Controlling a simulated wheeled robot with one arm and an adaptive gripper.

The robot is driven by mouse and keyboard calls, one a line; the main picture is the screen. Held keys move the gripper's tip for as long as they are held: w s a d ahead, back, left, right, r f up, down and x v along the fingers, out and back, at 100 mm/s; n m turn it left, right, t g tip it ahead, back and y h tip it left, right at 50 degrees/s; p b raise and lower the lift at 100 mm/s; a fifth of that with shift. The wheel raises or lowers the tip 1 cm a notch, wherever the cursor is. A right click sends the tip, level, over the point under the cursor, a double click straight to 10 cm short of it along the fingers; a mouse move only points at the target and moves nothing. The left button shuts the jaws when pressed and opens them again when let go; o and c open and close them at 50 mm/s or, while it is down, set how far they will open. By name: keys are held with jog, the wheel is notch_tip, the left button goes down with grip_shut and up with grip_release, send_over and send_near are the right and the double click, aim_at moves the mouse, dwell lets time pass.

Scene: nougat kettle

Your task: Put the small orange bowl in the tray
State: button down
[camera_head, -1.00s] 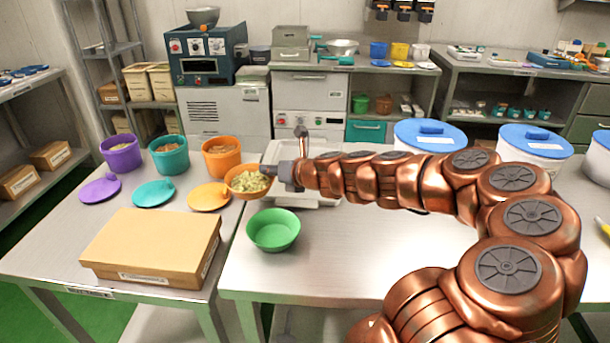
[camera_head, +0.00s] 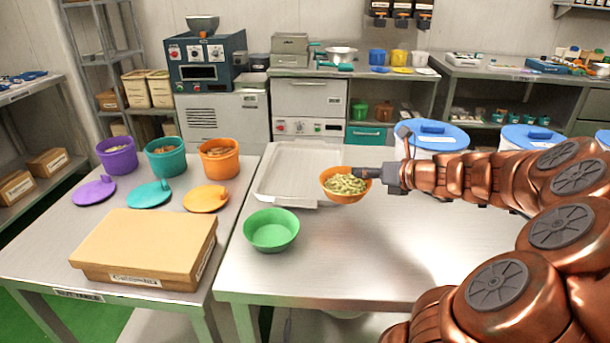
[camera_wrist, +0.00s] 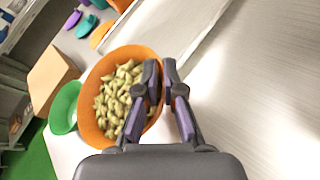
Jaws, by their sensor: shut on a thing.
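The small orange bowl (camera_head: 346,197) is full of pale green pieces and hangs at my gripper (camera_head: 368,174), which is shut on its right rim. In the wrist view the bowl (camera_wrist: 88,117) is left of the two fingers (camera_wrist: 160,80), with one finger inside the rim. The white rectangular tray (camera_head: 268,186) lies on the metal table, left of and behind the bowl. In the head view the bowl covers part of the tray's right front area. I cannot tell the exact height of the bowl above the table.
A green bowl (camera_head: 271,231) stands in front of the tray. A cardboard box (camera_head: 147,245), several tubs and their lids, such as the orange lid (camera_head: 206,199), are on the left table. White buckets with blue lids (camera_head: 431,137) stand behind my arm. The table's front right is clear.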

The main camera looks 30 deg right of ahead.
jog(key=w, duration=0.5)
jog(key=w+d+f, duration=0.1)
jog(key=w, duration=0.9)
jog(key=shift+w+d+f, duration=0.25)
jog(key=shift+w+d, duration=0.05)
jog(key=shift+f+b, duration=0.35)
jog(key=shift+f, duration=1.35)
jog(key=shift+f, duration=0.1)
jog(key=c, duration=1.3)
grip_release()
jog(key=shift+s+d+r, duration=0.1)
jog(key=shift+r, duration=0.1)
jog(key=v, duration=1.1)
jog(key=shift+s+r+p, duration=0.1)
jog(key=shift+s+p, duration=0.2)
jog(key=shift+p, duration=0.05)
